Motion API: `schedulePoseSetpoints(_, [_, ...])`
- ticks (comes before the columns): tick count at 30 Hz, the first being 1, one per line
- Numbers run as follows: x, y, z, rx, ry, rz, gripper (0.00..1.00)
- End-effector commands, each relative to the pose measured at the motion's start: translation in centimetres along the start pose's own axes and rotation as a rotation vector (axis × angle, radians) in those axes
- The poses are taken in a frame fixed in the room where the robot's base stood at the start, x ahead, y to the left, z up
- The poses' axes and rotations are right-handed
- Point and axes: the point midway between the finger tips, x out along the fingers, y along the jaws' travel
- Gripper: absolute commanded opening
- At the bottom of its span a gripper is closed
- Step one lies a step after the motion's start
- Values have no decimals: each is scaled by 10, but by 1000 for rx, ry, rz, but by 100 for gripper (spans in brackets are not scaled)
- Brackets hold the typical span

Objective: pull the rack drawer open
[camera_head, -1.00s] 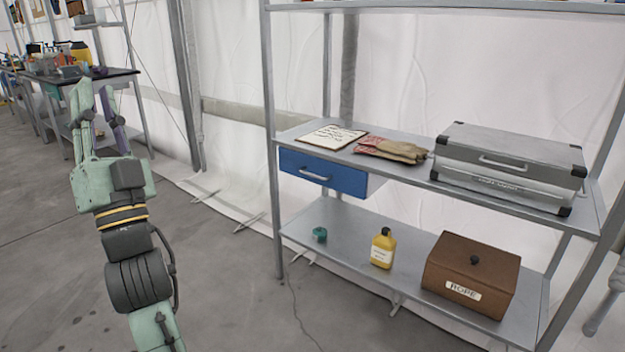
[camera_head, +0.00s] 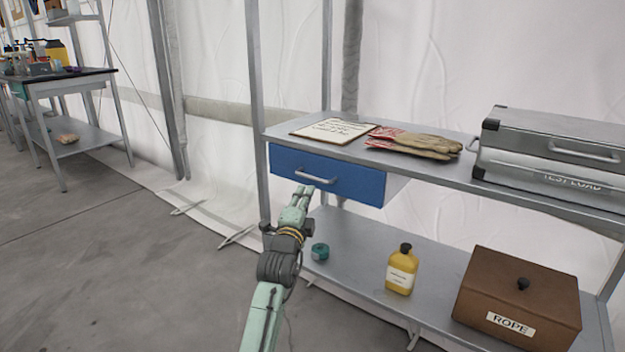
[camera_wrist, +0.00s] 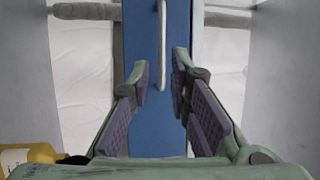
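The blue rack drawer (camera_head: 350,182) hangs under the middle shelf at its left end, and its front looks flush with the shelf edge. It has a pale bar handle (camera_head: 315,177). My gripper (camera_head: 302,196) is just in front of and below the handle in the head view. In the wrist view the drawer front (camera_wrist: 155,130) fills the middle and the handle (camera_wrist: 161,50) runs upright in the picture. My gripper (camera_wrist: 161,68) is open there, with the handle's lower end between its fingertips and no finger seen touching it.
The middle shelf holds a clipboard (camera_head: 333,130), work gloves (camera_head: 415,145) and a metal case (camera_head: 555,160). The lower shelf holds a teal tape roll (camera_head: 320,252), a yellow bottle (camera_head: 401,272) and a brown rope box (camera_head: 518,300). A rack post (camera_head: 258,110) stands left of the drawer.

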Motion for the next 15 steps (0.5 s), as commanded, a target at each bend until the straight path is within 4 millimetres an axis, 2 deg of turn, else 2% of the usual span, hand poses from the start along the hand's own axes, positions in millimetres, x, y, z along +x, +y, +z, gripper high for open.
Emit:
schedulePoseSetpoints(9, [62, -2, -2, 0, 1, -1, 18])
schedulePoseSetpoints(15, [86, -2, 0, 0, 0, -2, 18])
